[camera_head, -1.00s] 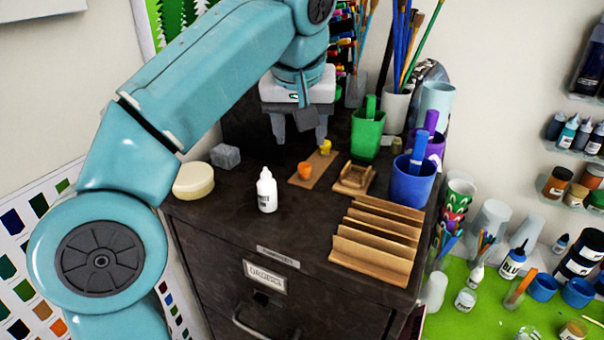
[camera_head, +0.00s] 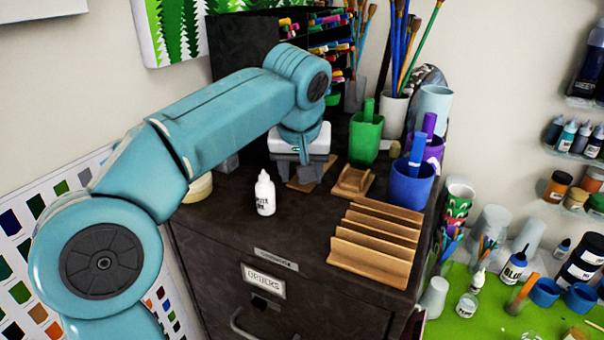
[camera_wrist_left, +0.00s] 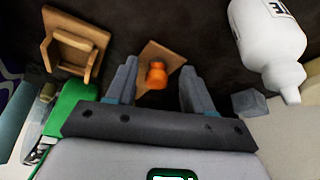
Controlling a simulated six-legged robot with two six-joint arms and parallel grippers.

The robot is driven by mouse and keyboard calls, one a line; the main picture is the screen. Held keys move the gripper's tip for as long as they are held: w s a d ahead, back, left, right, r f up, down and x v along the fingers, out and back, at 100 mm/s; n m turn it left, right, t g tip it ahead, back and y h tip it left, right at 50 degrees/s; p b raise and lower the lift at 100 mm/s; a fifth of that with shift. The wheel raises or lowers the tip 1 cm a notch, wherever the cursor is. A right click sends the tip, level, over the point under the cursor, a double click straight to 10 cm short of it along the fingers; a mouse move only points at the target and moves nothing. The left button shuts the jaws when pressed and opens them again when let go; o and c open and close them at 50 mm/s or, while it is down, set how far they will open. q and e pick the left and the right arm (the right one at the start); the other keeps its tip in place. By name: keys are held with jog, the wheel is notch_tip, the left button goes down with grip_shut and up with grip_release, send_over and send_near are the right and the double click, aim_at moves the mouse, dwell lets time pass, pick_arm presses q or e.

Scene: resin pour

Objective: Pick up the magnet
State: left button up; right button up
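A small orange magnet (camera_wrist_left: 157,74) with a knob-like shape stands on a thin brown wooden plate (camera_wrist_left: 172,57) on the cabinet top. In the head view the plate (camera_head: 323,167) shows beside my gripper, and the magnet is hidden behind it. My left gripper (camera_head: 297,184) is low over the plate, pointing down. In the left wrist view its fingers (camera_wrist_left: 158,82) are apart, one on each side of the orange magnet, with a gap to each. Whether they touch the plate cannot be told. The yellow magnet is not clearly visible now. My right gripper is not in view.
A white glue bottle (camera_head: 265,194) stands just in front of my gripper. A small wooden holder (camera_head: 352,182), a green cup (camera_head: 364,138) and a blue cup (camera_head: 411,184) stand to the right. A slotted wooden rack (camera_head: 375,244) is at the front. A grey block (camera_wrist_left: 249,103) lies nearby.

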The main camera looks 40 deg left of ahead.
pick_arm(q)
jog(key=shift+w+f, duration=0.15)
jog(key=shift+w, duration=0.25)
grip_shut()
jog(key=shift+s, duration=0.25)
